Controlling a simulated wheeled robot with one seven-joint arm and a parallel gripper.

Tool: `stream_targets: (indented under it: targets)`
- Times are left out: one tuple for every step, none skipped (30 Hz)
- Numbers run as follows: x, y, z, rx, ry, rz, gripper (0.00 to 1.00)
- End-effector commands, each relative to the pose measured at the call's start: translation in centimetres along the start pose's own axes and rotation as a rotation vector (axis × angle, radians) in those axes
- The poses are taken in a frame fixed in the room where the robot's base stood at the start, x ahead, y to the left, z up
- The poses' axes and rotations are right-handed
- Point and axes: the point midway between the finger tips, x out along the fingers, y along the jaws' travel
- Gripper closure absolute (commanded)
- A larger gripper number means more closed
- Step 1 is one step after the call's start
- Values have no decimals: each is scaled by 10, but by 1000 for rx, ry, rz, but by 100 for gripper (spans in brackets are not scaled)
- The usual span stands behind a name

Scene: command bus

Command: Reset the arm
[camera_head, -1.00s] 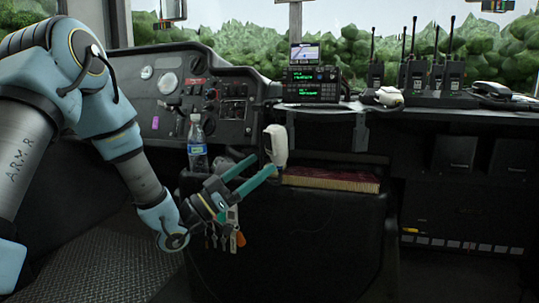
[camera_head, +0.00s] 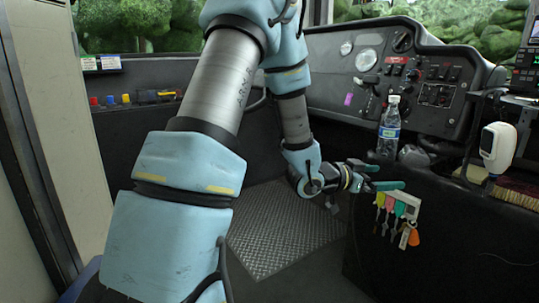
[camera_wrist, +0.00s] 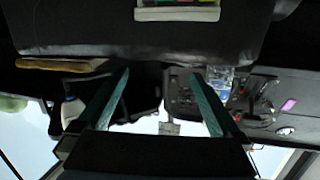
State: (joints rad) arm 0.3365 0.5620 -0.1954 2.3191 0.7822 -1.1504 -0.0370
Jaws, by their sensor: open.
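My gripper (camera_head: 383,177) is open and empty in the head view. It is at the end of my blue and grey arm, beside the dark console and just above a row of hanging keys (camera_head: 398,208). In the wrist view its two teal fingers (camera_wrist: 165,98) stand wide apart with nothing between them.
A water bottle (camera_head: 389,128) stands on the console behind my gripper. A white handset (camera_head: 497,147) and a brush (camera_head: 517,192) are at the right. A dashboard (camera_head: 400,75) lies behind. Ridged floor (camera_head: 275,235) is open left of the console.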

Motion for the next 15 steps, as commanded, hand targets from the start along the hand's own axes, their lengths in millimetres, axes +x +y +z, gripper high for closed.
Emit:
stream_targets:
  targets:
    - [-18, -26, 8, -2, -102, -91, 0]
    - [-29, -40, 15, -11, -166, -143, 0]
    - [-47, -58, 26, -28, -250, -213, 0]
    - [-62, -69, 33, -46, -312, -263, 0]
    - [-78, -79, 40, -68, -374, -312, 0]
    - [-101, -91, 49, -101, -453, -376, 0]
    - [-119, -98, 56, -131, -513, -423, 0]
    - [-138, -103, 62, -165, -570, -468, 0]
    - [-164, -108, 69, -215, -643, -525, 0]
    - [-183, -109, 74, -256, -696, -565, 0]
    - [-202, -109, 78, -299, -746, -602, 0]
    - [-225, -106, 83, -357, -807, -644, 0]
    - [-242, -102, 86, -402, -848, -671, 0]
    - [-257, -98, 89, -446, -885, -697, 0]
    - [-275, -91, 92, -505, -931, -724, 0]
